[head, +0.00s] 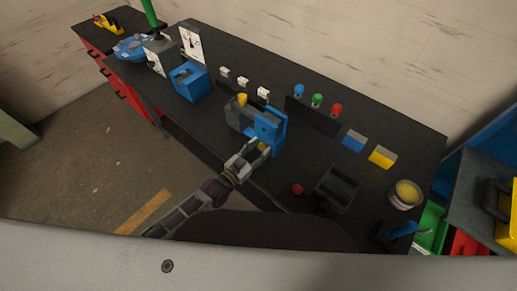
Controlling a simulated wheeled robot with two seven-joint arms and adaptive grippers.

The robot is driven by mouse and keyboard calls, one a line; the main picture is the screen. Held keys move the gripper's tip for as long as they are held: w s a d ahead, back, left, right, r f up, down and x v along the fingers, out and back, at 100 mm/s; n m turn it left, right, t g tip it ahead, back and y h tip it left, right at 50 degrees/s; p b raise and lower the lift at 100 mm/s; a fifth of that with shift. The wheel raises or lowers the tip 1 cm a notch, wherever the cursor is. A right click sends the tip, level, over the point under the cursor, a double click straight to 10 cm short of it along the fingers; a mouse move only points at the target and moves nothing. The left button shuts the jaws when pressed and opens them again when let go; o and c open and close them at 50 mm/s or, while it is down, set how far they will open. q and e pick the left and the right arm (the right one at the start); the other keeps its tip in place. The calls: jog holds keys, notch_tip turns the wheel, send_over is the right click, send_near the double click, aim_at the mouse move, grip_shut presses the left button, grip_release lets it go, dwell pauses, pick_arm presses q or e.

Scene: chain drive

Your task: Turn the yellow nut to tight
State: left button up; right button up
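A grey and blue chain drive unit (238,117) stands near the front edge of the black bench. A small yellow part, which looks like the yellow nut (263,147), shows low at the front of its blue end. My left gripper (259,151) reaches up from the lower left, with its fingertips at this yellow part. Its fingers stand apart, one on each side, but I cannot tell whether they touch it. Another yellow piece (242,99) sits on top of the unit at its back left. My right gripper is not in view.
A blue box (188,81) stands to the left. White, blue, green and red pieces stand behind the unit. A red ball-like part (297,189) and a dark tray (337,189) lie to the right, with blue (354,141) and yellow (382,157) blocks beyond.

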pick_arm(q)
jog(key=v, duration=1.2)
dwell(0.9)
dwell(0.3)
